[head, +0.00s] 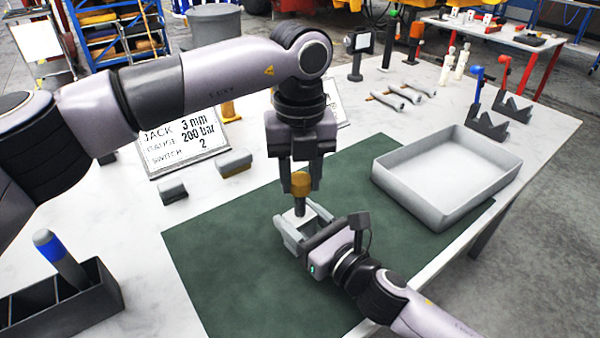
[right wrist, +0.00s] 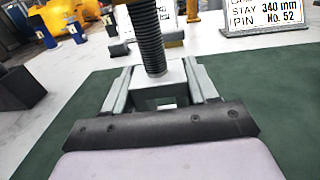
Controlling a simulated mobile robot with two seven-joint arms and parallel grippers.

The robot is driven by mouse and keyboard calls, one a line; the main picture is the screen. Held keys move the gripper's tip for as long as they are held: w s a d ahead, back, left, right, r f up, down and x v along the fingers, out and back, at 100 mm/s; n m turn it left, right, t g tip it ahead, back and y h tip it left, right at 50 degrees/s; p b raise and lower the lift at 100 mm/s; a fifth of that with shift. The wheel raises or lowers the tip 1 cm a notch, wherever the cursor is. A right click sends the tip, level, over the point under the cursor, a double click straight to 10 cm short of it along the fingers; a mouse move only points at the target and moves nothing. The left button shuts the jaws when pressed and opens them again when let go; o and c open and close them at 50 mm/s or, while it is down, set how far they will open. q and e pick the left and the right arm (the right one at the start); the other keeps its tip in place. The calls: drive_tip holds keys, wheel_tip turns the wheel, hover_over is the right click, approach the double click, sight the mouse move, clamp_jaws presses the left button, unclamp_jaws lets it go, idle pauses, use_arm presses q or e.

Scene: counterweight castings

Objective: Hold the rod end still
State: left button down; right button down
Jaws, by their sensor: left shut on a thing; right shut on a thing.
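A pale grey square rod end (right wrist: 175,73) with an opening in its near face sits between the two fingers of my right gripper (right wrist: 160,80), which is shut on it. A dark threaded rod (right wrist: 149,38) stands upright from the top of the rod end. In the head view my right gripper (head: 293,226) is low over the green mat (head: 230,260). My left gripper (head: 301,176) points down from above, shut on a brass-coloured round piece (head: 301,186) on the rod. The rod end is partly hidden in the head view.
A grey open tray (head: 412,201), empty, stands right of the grippers. Sign boards (head: 185,146) and small grey blocks (head: 235,162) lie left. A dark compartmented box (head: 100,290) holds a blue-banded tool (head: 58,255). The mat's front part is clear.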

use_arm(q)
drive_tip(key=m, duration=0.4)
drive_tip(key=shift+m, duration=0.4)
drive_tip(key=m, duration=0.4)
drive_tip(key=shift+m, duration=0.3)
drive_tip(key=m, duration=0.8)
drive_tip(key=shift+m, duration=0.3)
drive_tip(key=c, duration=0.6)
unclamp_jaws()
wheel_tip(320, 180, up, 12)
use_arm(e)
drive_tip(key=shift+c, duration=1.2)
unclamp_jaws()
